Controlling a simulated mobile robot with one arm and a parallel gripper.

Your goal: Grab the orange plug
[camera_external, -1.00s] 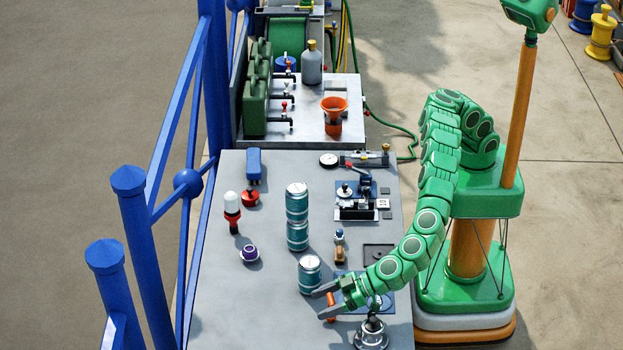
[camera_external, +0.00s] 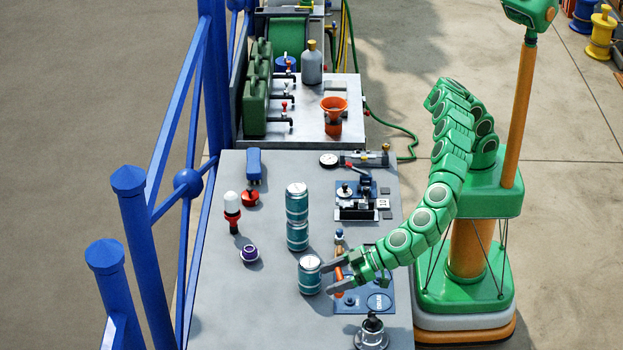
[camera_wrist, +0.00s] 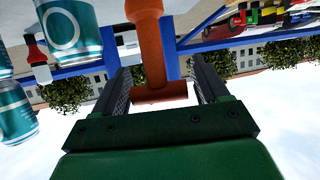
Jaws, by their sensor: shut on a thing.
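The orange plug (camera_external: 339,280) is between the two fingers of my gripper (camera_external: 336,277) in the external view, over the right side of the grey worktop. In the wrist view the orange plug (camera_wrist: 150,50) is a T-shaped piece between the dark fingers of my gripper (camera_wrist: 162,88). My gripper is shut on it. Part of the plug is hidden by the fingers, and its height above the worktop is hard to tell.
A teal can (camera_external: 309,275) stands close left of my fingertips. More teal cans (camera_external: 297,218) stand behind it. A metal fitting with a black knob (camera_external: 371,332) is in front, and a blue plate (camera_external: 378,300) lies beneath my wrist.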

